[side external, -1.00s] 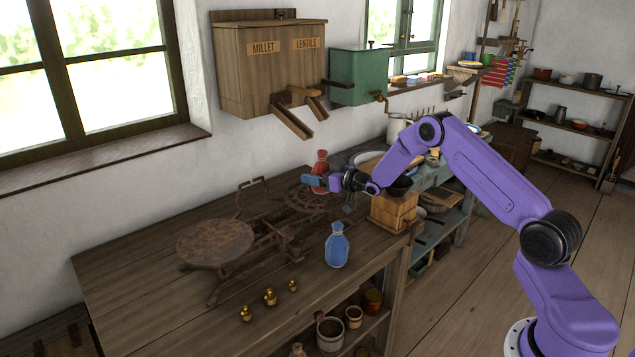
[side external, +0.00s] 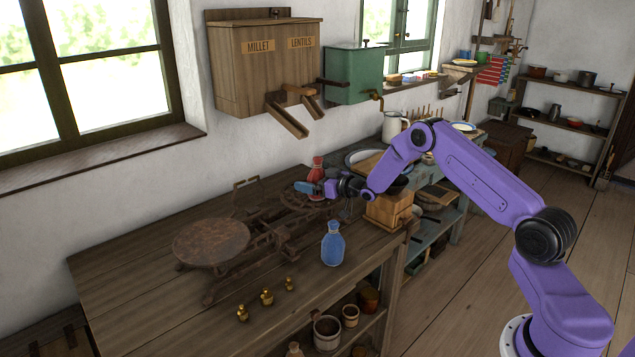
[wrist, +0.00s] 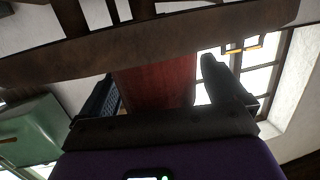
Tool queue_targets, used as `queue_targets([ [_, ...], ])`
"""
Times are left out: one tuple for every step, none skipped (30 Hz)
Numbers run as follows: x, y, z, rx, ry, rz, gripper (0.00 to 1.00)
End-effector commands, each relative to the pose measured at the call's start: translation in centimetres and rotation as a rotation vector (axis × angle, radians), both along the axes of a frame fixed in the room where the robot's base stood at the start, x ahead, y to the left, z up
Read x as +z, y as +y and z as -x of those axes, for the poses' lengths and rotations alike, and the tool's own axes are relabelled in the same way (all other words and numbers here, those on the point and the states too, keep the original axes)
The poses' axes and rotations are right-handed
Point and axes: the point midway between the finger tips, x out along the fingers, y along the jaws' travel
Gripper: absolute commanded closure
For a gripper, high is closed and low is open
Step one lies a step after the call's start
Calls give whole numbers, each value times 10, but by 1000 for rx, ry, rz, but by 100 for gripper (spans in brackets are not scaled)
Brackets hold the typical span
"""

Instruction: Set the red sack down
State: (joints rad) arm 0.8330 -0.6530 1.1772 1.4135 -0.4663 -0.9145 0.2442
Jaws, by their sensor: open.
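The red sack (side external: 317,170) stands upright at the far round pan (side external: 293,199) of the rusty balance scale, and its base appears to rest on the pan. My gripper (side external: 311,188) is around the sack's lower part, with its jaws open. In the wrist view the sack's red cloth (wrist: 155,88) lies between the two fingers of my gripper (wrist: 160,78). A light gap shows beside the right finger. The brown rim (wrist: 130,60) crossing that view appears to be the pan's edge. The sack's far side and the exact contact below are hidden.
A blue sack (side external: 333,245) stands on the bench in front of the scale. The large near pan (side external: 211,242) is empty. Small brass weights (side external: 266,297) stand at the bench front. A wooden box (side external: 389,210) is right of my gripper. Wooden chutes (side external: 287,117) hang above.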

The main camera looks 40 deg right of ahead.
Motion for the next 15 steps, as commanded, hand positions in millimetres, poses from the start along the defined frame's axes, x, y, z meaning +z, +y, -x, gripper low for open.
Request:
queue_targets([
  [3,0,0,0,-1,0,3],
  [3,-1,1,-1,0,0,3],
  [3,-1,3,-1,1,-1,3],
  [2,-2,6,-1,2,0,3],
  [3,-2,8,-1,2,0,3],
  [3,-3,12,-1,3,-1,3],
  [4,-4,15,-1,1,-2,3],
  [5,-5,19,-1,2,-1,3],
  [6,-5,24,-1,2,-1,3],
  [7,-6,28,-1,1,-1,3],
  [7,-6,32,-1,2,0,3],
  [8,-8,38,-1,2,-1,3],
  [9,-9,42,-2,1,-1,3],
  [9,-10,47,-2,2,-1,3],
  [10,-11,53,-1,2,-1,3],
])
